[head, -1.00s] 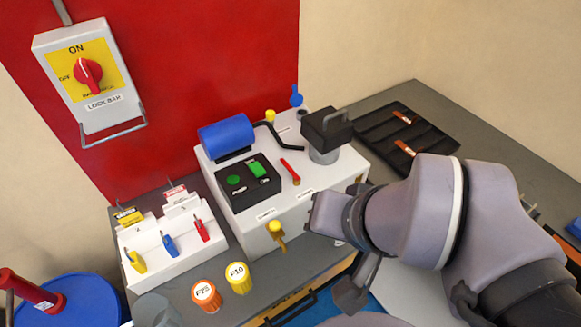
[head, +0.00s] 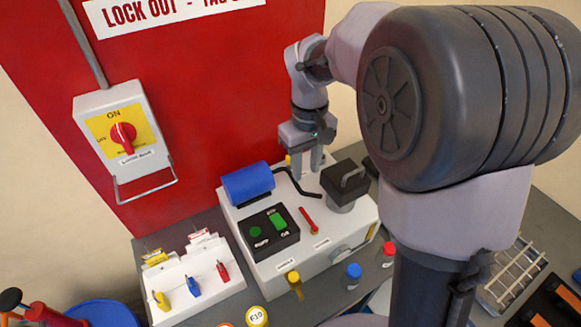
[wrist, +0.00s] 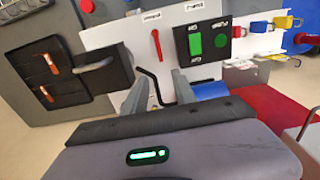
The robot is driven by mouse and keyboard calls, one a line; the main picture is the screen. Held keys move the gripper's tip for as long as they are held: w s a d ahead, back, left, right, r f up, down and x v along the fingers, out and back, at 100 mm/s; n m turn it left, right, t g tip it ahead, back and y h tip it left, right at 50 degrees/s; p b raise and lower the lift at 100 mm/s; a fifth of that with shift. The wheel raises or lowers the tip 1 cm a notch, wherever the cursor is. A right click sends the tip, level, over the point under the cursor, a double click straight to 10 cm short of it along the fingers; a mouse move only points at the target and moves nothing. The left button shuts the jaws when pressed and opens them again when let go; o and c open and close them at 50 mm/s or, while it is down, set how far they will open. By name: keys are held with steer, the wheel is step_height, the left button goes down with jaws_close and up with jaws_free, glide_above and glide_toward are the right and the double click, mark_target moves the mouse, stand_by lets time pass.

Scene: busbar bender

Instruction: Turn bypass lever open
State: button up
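I cannot tell for sure which part is the bypass lever, as the small labels are unreadable. A red lever (head: 309,220) lies on top of the white bender unit (head: 345,230); it also shows in the wrist view (wrist: 157,46). A yellow-capped handle (head: 294,279) is on the unit's front. My gripper (head: 308,172) points down over the back of the unit, behind the red lever. Its fingers (wrist: 160,92) are apart with nothing gripped; a black bent hose (wrist: 152,85) shows between them. The gripper hides the unit's back, where a blue handle showed earlier.
A blue cylinder (head: 248,183) and a black button box (head: 269,231) stand left of the red lever, and a black block with a grey handle (head: 345,180) right. A lock-bar switch (head: 124,135) hangs on the left. A rack of coloured padlocks (head: 195,285) stands front left.

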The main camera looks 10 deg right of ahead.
mark_target(304, 211)
step_height(304, 211, down, 16)
steer(key=b, duration=0.4)
steer(key=shift+s+r+b, duration=0.15)
steer(key=shift+b, duration=0.15)
jaws_close()
stand_by(0.8)
